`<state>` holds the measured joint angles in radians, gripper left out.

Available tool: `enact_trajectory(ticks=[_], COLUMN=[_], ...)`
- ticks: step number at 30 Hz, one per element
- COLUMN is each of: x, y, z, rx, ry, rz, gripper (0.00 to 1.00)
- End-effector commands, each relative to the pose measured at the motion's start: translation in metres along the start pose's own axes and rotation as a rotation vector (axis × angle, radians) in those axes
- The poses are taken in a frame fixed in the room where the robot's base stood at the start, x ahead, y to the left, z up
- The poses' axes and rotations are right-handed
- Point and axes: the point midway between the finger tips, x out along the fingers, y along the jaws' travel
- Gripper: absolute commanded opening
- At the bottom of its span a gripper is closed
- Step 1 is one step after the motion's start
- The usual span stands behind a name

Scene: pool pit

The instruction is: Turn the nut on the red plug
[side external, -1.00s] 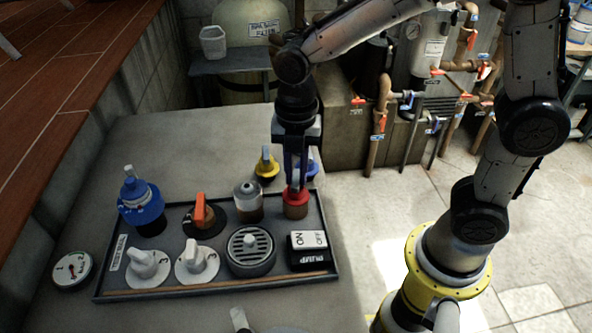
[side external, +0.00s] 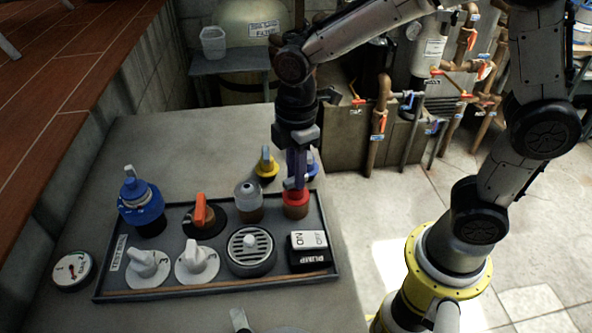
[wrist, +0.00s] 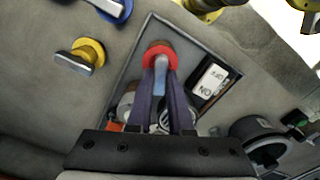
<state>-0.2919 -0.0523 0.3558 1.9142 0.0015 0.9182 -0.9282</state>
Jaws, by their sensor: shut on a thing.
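The red plug (side external: 296,198) stands in the back right corner of the dark tray, a red ring on a brown base. In the wrist view, the red ring (wrist: 158,50) lies at the fingertips, with a grey nut (wrist: 161,64) standing up from it. My gripper (side external: 296,183) points straight down over the plug. Its two fingers, which also show in the wrist view (wrist: 161,77), are shut on the nut. The fingers hide most of the nut in the side view.
The tray (side external: 215,289) also holds a grey-capped brown plug (side external: 249,202), an orange-handled valve (side external: 203,216), a blue valve (side external: 140,202), white knobs, a round grille (side external: 250,251) and a pump switch (side external: 309,250). Yellow (side external: 266,165) and blue (side external: 312,165) valves stand just behind the tray.

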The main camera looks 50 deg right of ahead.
Motion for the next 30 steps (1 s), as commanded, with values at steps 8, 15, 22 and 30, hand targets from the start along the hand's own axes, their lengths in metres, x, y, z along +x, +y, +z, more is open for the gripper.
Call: enact_trajectory(ticks=[8,15,22,30], x=[-0.0001,-0.0003,-0.0002,0.0000], y=[0.0000,0.0001,0.0000,-0.0001], z=[0.0000,-0.0001,-0.0001,-0.0001], rx=[0.262,0.489,0.707,0.964], ry=[0.000,0.001,0.001,0.000], rz=[0.001,0.002,0.002,0.002], gripper=[0.00,0.00,0.00,0.00])
